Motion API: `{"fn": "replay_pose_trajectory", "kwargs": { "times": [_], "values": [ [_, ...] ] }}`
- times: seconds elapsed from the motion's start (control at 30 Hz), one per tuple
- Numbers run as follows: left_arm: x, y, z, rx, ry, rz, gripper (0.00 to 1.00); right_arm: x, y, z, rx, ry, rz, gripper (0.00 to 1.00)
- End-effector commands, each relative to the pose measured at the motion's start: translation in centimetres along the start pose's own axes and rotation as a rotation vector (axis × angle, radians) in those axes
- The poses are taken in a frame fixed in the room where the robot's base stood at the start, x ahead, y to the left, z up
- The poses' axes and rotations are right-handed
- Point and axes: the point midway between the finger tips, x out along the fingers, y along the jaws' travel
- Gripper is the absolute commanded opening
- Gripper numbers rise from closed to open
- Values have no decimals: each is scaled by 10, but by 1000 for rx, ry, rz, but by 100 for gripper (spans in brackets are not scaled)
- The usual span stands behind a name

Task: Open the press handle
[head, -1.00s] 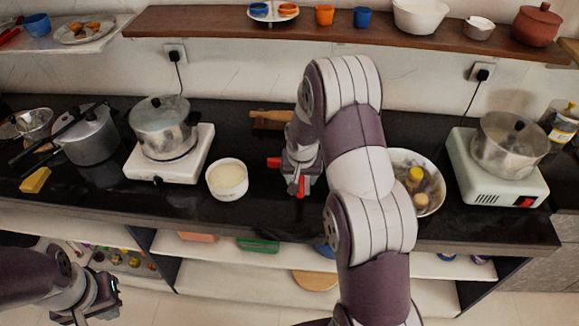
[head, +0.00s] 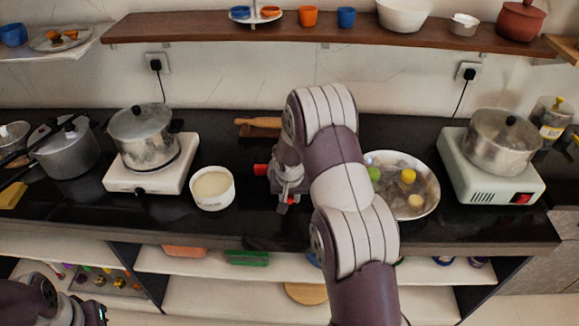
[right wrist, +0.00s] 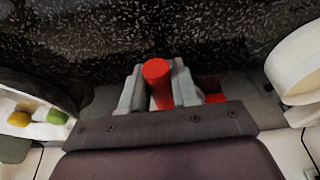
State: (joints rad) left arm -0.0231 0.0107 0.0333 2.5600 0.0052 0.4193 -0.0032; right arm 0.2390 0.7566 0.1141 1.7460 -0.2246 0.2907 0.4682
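The press is a small grey thing with red parts on the black counter near the middle of the head view, mostly hidden by my right arm. One red end (head: 261,169) sticks out to the left. In the right wrist view a red handle (right wrist: 157,80) stands between the two grey fingers of my right gripper (right wrist: 160,92). Both fingers lie close against its sides, so it looks shut on the handle. Another red part shows just right of the fingers. My left gripper (head: 88,313) is at the bottom left, low, away from the counter and cut off by the frame edge.
A white bowl (head: 212,187) stands left of the press and a metal basin (head: 425,196) with vegetables stands right. A wooden rolling pin (head: 262,123) lies behind. Pots stand on stoves (head: 183,178) at both sides. A shelf (head: 215,32) runs above.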

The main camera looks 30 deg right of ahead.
Motion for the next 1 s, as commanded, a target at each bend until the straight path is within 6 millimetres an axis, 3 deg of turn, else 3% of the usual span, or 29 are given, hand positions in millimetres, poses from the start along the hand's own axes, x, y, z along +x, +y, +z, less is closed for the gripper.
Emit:
{"fn": "replay_pose_trajectory", "kwargs": {
  "times": [0.57, 1.0],
  "values": [
    [-1, 0, 0, 0, 0, 0, 0, -1, 0, -1, 0, 2, -1, 19],
    [-30, 0, -4, 0, 0, 0, 0, -34, 0, -17, 1, 4, -1, 19]
  ]
}}
